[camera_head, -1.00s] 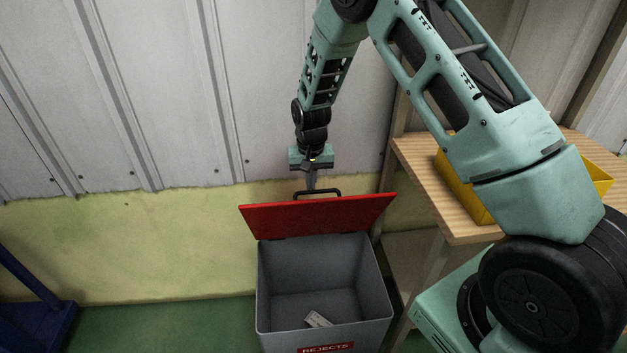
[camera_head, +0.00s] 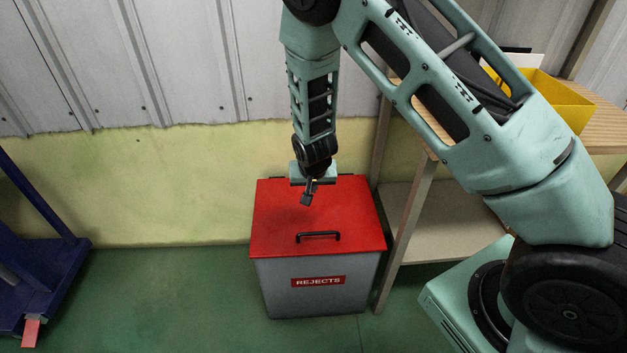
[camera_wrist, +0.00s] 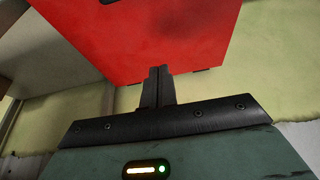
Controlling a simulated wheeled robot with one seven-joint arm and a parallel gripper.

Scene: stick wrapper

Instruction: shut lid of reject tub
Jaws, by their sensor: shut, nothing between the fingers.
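The reject tub (camera_head: 318,290) is a grey bin with a red "REJECTS" label on its front, standing on the green floor. Its red lid (camera_head: 280,215) lies flat over the top, and the tub's inside is hidden. A black handle (camera_head: 318,236) is near the lid's front edge. My gripper (camera_head: 306,200) is shut and empty, over the rear part of the lid, behind the handle. The wrist view shows the shut fingers (camera_wrist: 158,85) in front of the red lid (camera_wrist: 150,40). I cannot tell whether the fingertips touch the lid.
A wooden shelf unit (camera_head: 440,215) stands close to the right of the tub, with a yellow bin (camera_head: 560,100) on top. A blue frame (camera_head: 40,260) stands at the far left. The wall is close behind. The floor left of the tub is clear.

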